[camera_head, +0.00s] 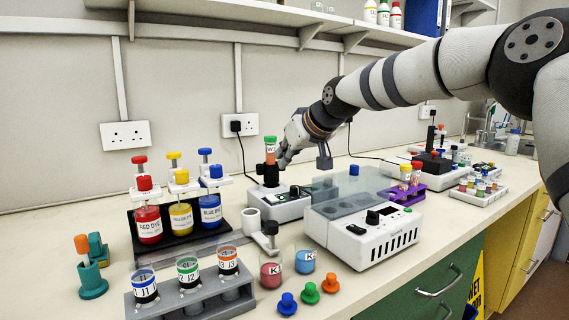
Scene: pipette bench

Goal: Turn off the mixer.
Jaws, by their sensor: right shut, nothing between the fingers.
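The mixer appears to be the small white-and-grey unit (285,212) on the bench in mid-picture, with a black cup on top. A labelled tube with a green cap (270,141) and orange-red contents stands upright at the cup. Small dark and green details show on the unit's top, too small to read as on or off. My right gripper (282,160) reaches in from the right, shut and empty, just right of the tube and above the unit. I cannot tell whether it touches the tube. My left gripper is not in view.
A larger white device (362,240) with black knobs stands close on the right. A dye rack (180,245) with red, yellow and blue bottles is on the left. A grey vial rack (190,304), beakers and coloured stoppers are in front. A wall socket (240,126) is behind.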

